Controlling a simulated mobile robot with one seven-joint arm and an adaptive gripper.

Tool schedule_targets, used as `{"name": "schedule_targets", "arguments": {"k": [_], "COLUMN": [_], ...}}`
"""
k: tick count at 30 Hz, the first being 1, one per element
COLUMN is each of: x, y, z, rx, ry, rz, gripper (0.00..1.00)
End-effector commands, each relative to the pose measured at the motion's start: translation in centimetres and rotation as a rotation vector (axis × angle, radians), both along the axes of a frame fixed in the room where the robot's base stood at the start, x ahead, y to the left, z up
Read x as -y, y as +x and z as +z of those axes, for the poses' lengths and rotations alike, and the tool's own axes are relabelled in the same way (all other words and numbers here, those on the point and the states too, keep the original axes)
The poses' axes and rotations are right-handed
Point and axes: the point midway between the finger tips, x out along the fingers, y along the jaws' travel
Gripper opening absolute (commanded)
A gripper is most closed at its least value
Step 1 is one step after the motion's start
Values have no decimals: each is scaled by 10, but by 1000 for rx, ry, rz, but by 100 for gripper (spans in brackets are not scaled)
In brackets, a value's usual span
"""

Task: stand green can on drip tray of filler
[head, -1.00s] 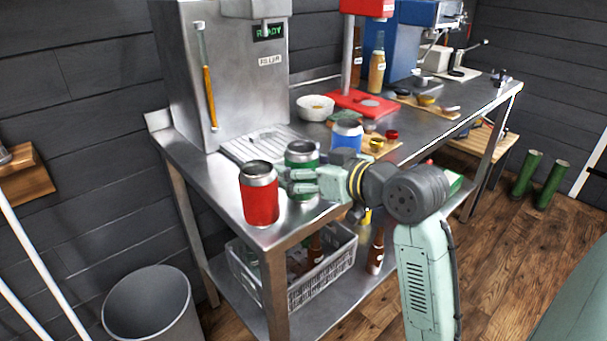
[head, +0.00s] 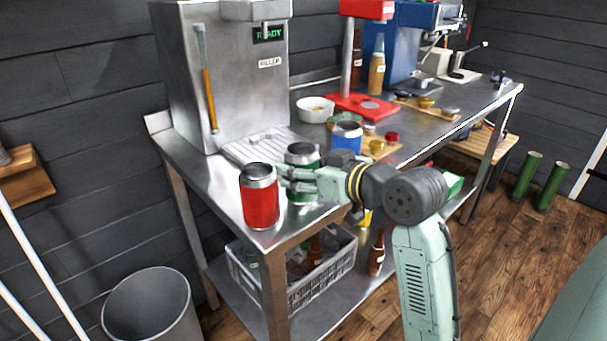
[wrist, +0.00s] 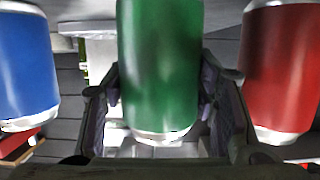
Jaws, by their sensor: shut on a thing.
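The green can (head: 301,155) stands upright on the steel bench, between a red can and a blue can. My gripper (head: 302,180) is shut on it from the front right. In the wrist view the green can (wrist: 160,65) sits between my two fingers (wrist: 160,108). The drip tray (head: 262,146) is a ribbed metal plate at the foot of the filler (head: 235,85), just behind and left of the green can. No can stands on the visible part of the tray. My fingers hide part of the can's lower body in the head view.
The red can (head: 260,197) stands close at the left, near the bench's front corner. The blue can (head: 346,138) stands close at the right. A white bowl (head: 315,109) and a red capper base (head: 362,106) are farther back. The filler's spout hangs above the tray.

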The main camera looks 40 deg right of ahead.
Motion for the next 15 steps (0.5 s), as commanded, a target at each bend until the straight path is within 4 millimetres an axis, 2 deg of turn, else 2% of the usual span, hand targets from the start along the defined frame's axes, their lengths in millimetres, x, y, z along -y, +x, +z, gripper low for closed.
{"name": "schedule_targets", "arguments": {"k": [5, 15], "x": [0, 0], "y": [0, 0], "z": [3, 20], "rx": [0, 0], "ry": [0, 0], "rz": [0, 0], "gripper": [35, 35]}}
